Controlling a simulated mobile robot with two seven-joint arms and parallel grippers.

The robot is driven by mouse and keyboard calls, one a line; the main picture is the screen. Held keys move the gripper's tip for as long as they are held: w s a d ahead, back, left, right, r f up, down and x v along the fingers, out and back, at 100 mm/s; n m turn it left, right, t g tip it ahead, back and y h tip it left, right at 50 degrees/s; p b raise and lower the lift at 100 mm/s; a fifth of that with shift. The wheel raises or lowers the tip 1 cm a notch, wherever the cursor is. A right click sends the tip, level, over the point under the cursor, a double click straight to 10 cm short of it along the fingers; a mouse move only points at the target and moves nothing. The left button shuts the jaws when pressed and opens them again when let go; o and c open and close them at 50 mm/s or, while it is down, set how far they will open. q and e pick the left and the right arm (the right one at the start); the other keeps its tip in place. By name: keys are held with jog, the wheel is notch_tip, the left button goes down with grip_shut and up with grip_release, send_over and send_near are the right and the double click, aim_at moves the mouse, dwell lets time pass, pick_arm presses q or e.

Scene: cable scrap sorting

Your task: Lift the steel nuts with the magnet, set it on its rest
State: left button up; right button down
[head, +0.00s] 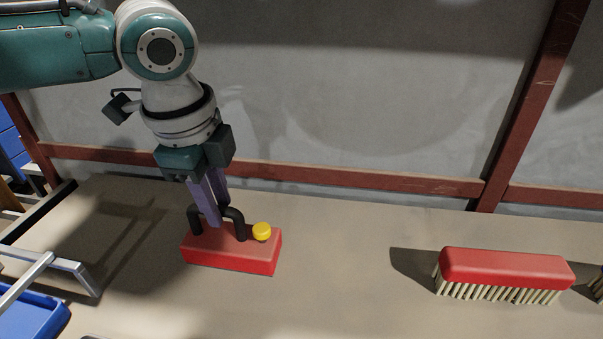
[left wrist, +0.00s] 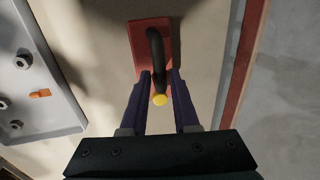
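The magnet is a red block (head: 230,250) with a black arched handle (head: 236,218) and a yellow knob (head: 262,231). It sits upright on the bench. In the left wrist view the red block (left wrist: 141,45) lies ahead of my fingers. My left gripper (head: 214,222) points down at the handle. In the left wrist view its purple fingers (left wrist: 160,76) stand apart on either side of the handle, seemingly with small gaps. Several steel nuts (left wrist: 24,60) lie in a grey tray (left wrist: 60,85) at the left of that view. My right gripper is not in view.
A red brush (head: 506,268) with pale bristles lies at the right. A blue bin (head: 38,318) and a metal frame (head: 70,264) stand at the left. An orange scrap (left wrist: 40,93) lies among the nuts. The bench between magnet and brush is clear. A wall with red beams is behind.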

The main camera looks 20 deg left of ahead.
pick_arm(q)
grip_shut()
jog(key=shift+r, duration=0.1)
dwell(0.9)
